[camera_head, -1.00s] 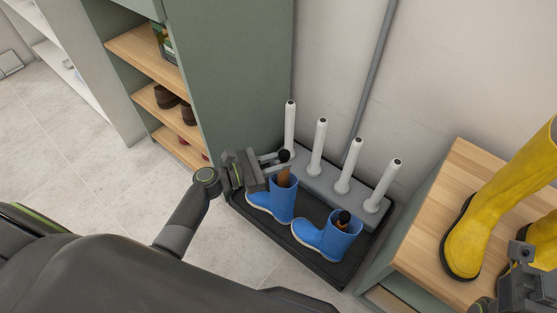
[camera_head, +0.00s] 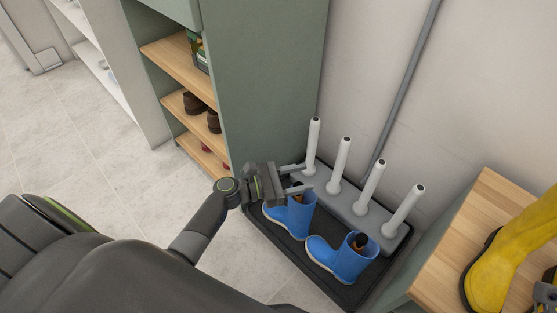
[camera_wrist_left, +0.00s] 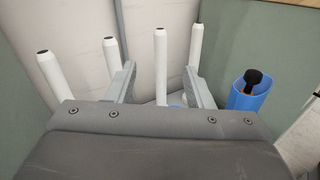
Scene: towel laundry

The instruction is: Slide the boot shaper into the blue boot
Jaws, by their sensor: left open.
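Two blue boots stand upright on the black tray (camera_head: 258,222): the left boot (camera_head: 291,217) and the right boot (camera_head: 340,262). A brown boot shaper (camera_head: 299,198) shows inside the mouth of the left boot; its top is hidden by my gripper. A second shaper (camera_head: 360,240) with a dark knob sits in the right boot; that boot also shows in the left wrist view (camera_wrist_left: 244,101). My left gripper (camera_head: 302,178) is open just above the left boot, with no object visible between its fingers. My right gripper (camera_head: 547,293) is cut off at the right edge.
A grey rack with several white posts (camera_head: 341,164) stands behind the boots, close to my left fingers. A green shelf unit (camera_head: 262,85) is at left. A wooden-topped bench (camera_head: 450,235) with yellow boots (camera_head: 505,255) is at right.

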